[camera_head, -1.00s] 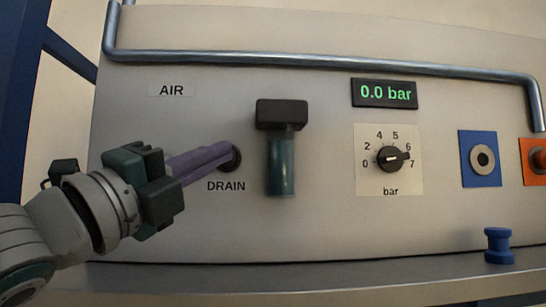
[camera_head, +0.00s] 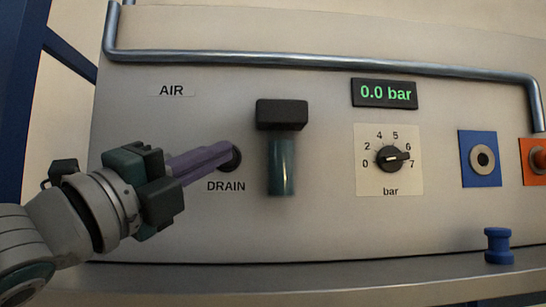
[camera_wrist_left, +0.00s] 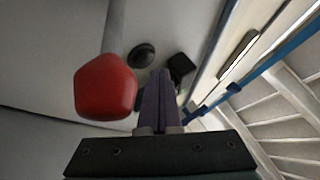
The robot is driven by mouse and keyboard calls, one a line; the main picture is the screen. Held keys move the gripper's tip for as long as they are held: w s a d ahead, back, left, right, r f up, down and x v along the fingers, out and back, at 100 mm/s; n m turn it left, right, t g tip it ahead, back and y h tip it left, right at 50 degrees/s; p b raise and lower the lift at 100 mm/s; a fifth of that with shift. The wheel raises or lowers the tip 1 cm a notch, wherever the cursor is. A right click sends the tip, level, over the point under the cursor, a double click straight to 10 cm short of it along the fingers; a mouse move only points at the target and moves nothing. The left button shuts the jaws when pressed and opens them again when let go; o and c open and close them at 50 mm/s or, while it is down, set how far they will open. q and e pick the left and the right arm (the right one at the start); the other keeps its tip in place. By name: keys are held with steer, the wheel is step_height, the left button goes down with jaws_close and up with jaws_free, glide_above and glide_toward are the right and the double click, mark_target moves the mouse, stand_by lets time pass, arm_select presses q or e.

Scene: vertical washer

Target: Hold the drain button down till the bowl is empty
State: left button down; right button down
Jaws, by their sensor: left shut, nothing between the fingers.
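The round dark drain button (camera_head: 237,158) sits on the light panel above the DRAIN label. My left gripper (camera_head: 230,156) reaches in from the left with its purple fingers shut and empty. The fingertips overlap the button; I cannot tell how far it is pressed. The bowl (camera_head: 281,168) is a teal cylinder under a black head (camera_head: 281,114), right of the button. Its liquid level is hard to make out. In the left wrist view the shut fingers (camera_wrist_left: 159,78) point at the panel, near a black block (camera_wrist_left: 181,66). My right gripper is not in view.
A display (camera_head: 385,93) reads 0.0 bar above a black pressure dial (camera_head: 392,158). A metal rail (camera_head: 300,61) runs along the panel top. In the left wrist view a red knob (camera_wrist_left: 105,92) stands close beside the fingers. A blue peg (camera_head: 498,246) stands at lower right.

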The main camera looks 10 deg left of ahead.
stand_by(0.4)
arm_select(q)
steer(key=shift+w+a, duration=0.1)
steer(key=shift+w, duration=0.3)
steer(key=shift+w+a, duration=0.45)
steer(key=shift+w, duration=0.4)
stand_by(1.6)
steer(key=shift+s, duration=0.1)
stand_by(2.6)
steer(key=shift+s+r, duration=0.2)
steer(key=shift+s, duration=0.8)
steer(key=shift+s+d+p, duration=0.1)
steer(key=shift+s+d, duration=0.2)
steer(key=shift+s, duration=0.5)
steer(key=shift+s+d+p, duration=0.1)
steer(key=shift+s+d, duration=0.2)
steer(key=shift+s, duration=0.55)
steer(key=shift+s+d+p, duration=0.1)
steer(key=shift+s+d, duration=0.2)
steer(key=shift+s, duration=0.5)
